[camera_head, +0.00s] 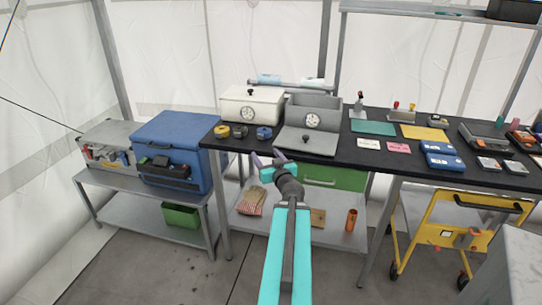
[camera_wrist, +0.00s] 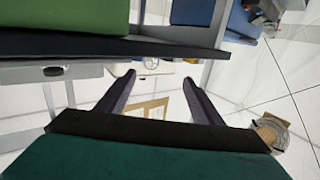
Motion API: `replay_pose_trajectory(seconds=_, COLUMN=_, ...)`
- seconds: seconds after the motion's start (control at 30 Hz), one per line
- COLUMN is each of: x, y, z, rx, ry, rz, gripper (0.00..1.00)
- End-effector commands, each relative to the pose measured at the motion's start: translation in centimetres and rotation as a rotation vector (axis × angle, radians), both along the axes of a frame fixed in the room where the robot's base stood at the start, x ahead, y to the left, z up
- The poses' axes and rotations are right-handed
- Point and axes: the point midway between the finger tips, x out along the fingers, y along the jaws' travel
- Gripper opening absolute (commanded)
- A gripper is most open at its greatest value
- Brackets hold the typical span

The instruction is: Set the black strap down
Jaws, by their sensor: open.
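My gripper (camera_head: 266,157) is open in front of the black table's front edge, left of the green drawer. In the wrist view its two dark fingers (camera_wrist: 158,82) are spread, with nothing between them. No strap is clear in the wrist view.
A white box (camera_head: 252,106) and an open grey box (camera_head: 312,115) stand behind the rolls on the black table (camera_head: 372,156). A green drawer (camera_head: 335,177) hangs below the tabletop. A blue cooler (camera_head: 172,140) stands left, a yellow cart (camera_head: 462,215) right.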

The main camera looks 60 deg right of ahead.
Motion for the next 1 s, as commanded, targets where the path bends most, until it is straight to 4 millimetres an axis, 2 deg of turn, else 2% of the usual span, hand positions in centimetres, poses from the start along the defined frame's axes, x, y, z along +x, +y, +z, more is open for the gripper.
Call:
replay_pose_trajectory(seconds=0.37, x=2.2, y=1.2, z=-2.6, rx=0.02, ry=0.018, rz=-0.035, gripper=0.61)
replay_pose_trajectory(seconds=0.67, x=4.5, y=3.0, z=-6.2, rx=0.052, ry=0.059, rz=-0.079, gripper=0.61)
replay_pose_trajectory(seconds=0.77, x=5.6, y=4.1, z=-8.1, rx=0.072, ry=0.088, rz=-0.097, gripper=0.61)
replay_pose_trajectory(seconds=0.87, x=6.9, y=5.9, z=-11.0, rx=0.102, ry=0.135, rz=-0.12, gripper=0.61)
replay_pose_trajectory(seconds=1.0, x=8.4, y=9.2, z=-15.8, rx=0.154, ry=0.227, rz=-0.148, gripper=0.61)
